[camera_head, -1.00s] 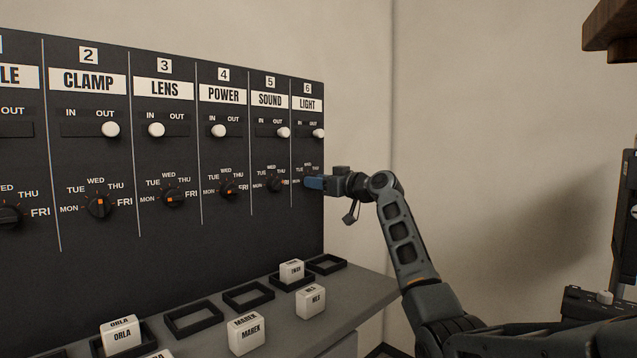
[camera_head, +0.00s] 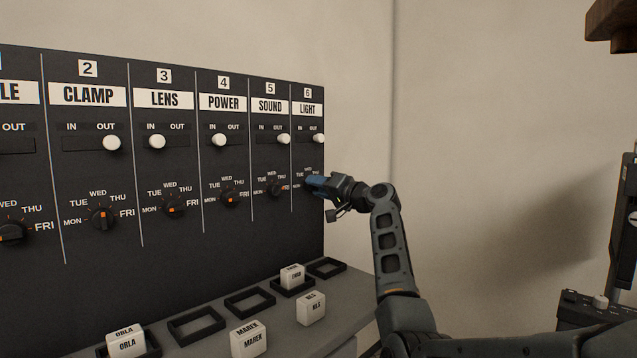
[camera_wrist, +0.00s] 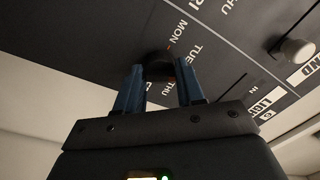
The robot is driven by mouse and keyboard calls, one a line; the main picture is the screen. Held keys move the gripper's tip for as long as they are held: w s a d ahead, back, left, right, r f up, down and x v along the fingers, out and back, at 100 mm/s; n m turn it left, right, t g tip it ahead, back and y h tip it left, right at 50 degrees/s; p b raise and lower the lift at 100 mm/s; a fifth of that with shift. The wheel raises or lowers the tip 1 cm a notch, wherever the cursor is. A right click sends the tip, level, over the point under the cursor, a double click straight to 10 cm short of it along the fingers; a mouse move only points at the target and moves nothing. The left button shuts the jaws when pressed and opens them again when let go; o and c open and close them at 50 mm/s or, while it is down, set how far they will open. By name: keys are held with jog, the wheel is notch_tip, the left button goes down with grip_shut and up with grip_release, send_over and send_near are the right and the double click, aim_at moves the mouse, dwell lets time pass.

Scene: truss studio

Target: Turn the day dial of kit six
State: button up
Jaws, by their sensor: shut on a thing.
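The kit six column, labelled LIGHT (camera_head: 307,109), is at the right end of the black wall panel. Its day dial (camera_wrist: 160,68) shows in the wrist view as a dark knob between my blue fingertips; in the head view my gripper hides it. My gripper (camera_head: 318,186) is at the dial, shut on it, and is rolled at an angle. It also shows in the wrist view (camera_wrist: 160,86). MON and TUE show beside the dial; which day it points to is hidden. The kit six slider knob (camera_head: 319,138) is at the OUT side.
Other dials, such as the SOUND dial (camera_head: 274,189), stand to the left on the panel. The grey shelf (camera_head: 345,290) below holds empty black frames (camera_head: 249,303) and white name blocks (camera_head: 249,339). The wall to the right is bare.

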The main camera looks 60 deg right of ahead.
jog(key=m+p, duration=0.3)
jog(key=m, duration=0.2)
jog(key=shift+s+d+f+h, duration=0.1)
jog(key=shift+h, duration=0.2)
jog(key=shift+f+m, duration=0.1)
jog(key=shift+m, duration=0.4)
jog(key=o, duration=1)
jog(key=b+v, duration=0.1)
jog(key=v, duration=0.6)
jog(key=shift+s, duration=0.35)
